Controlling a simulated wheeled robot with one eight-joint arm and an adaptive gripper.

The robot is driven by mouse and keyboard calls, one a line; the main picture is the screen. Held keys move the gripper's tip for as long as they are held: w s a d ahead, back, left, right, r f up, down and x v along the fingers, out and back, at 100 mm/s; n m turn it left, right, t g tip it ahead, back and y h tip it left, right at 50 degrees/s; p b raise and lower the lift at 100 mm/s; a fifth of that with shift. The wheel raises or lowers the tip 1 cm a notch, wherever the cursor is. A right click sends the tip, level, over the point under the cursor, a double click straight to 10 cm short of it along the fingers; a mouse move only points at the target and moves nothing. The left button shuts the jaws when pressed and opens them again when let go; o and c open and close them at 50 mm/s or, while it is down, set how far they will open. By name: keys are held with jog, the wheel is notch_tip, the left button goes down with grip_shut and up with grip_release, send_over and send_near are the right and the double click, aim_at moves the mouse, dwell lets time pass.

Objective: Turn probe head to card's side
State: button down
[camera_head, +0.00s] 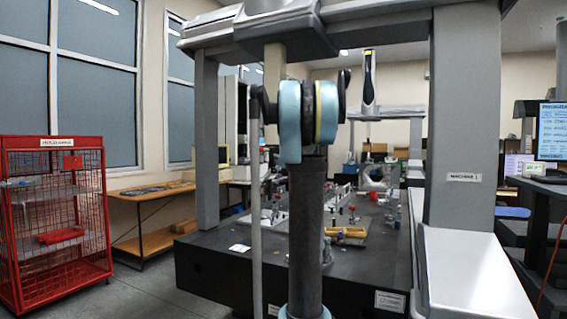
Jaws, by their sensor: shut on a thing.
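The gantry measuring machine stands ahead, with its beam across the top and a pale vertical ram (273,66) coming down from the carriage (285,30). The ram's lower end passes behind my own arm, so I cannot make out the probe head or which way it faces. A small white card (239,248) lies on the left front of the dark granite table (215,272). My arm rises in the middle of the view and bends at a blue joint. My gripper does not show; the arm hides the area beyond the joint.
A red wire cage (55,215) and a wooden bench (150,191) stand left. The right gantry column (462,120) and a white cover (470,275) bound the table's right side. Small fixtures and a yellow block (345,232) sit on the granite. Monitors stand far right.

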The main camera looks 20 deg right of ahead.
dwell(0.3)
jog(key=c, duration=1.4)
grip_release()
jog(key=shift+c, duration=0.2)
jog(key=s+d, duration=0.1)
jog(key=s, duration=1)
jog(key=shift+s, duration=0.35)
jog(key=shift+f, duration=0.1)
